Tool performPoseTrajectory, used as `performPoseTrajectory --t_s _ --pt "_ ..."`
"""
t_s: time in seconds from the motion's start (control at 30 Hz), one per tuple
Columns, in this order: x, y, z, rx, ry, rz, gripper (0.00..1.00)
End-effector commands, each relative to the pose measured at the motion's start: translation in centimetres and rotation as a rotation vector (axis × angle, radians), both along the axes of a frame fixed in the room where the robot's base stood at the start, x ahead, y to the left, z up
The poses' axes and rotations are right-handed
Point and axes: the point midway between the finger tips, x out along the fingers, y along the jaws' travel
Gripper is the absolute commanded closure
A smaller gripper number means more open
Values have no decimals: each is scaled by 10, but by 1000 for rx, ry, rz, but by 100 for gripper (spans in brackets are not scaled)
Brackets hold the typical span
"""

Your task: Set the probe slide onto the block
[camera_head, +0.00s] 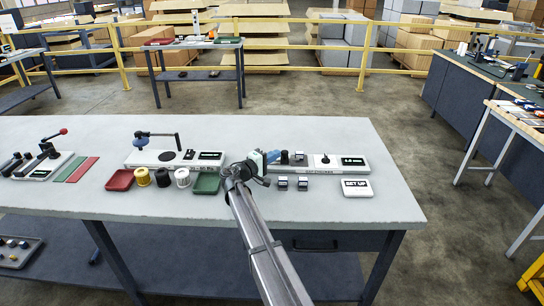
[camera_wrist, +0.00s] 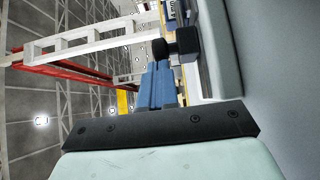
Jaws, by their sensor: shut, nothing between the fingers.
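My gripper (camera_head: 276,155) is at the left end of a long white gauge base (camera_head: 335,169) on the bench, its blue fingers pointing right. In the wrist view the blue fingers (camera_wrist: 157,88) are together with nothing between them. Just beyond the fingertips stands a dark knobbed part (camera_head: 284,157), which also shows in the wrist view (camera_wrist: 185,42); I cannot tell whether they touch it. A grey block-like part (camera_head: 300,158) stands beside it on the base. I cannot tell for sure which part is the probe slide and which is the block.
A small upright stick (camera_head: 325,159) and a display (camera_head: 353,161) are on the base. A green tray (camera_head: 207,183), spools and a red tray (camera_head: 120,180) are left.

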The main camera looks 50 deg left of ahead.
Motion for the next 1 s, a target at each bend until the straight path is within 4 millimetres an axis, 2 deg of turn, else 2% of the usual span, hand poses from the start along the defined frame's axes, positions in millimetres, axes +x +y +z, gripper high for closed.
performPoseTrajectory --t_s 0.17,0.37,1.0 --pt "-4 5 0 0 0 -7 100" --pt "-28 31 0 0 -1 1 100" --pt "-159 28 0 0 0 2 100"
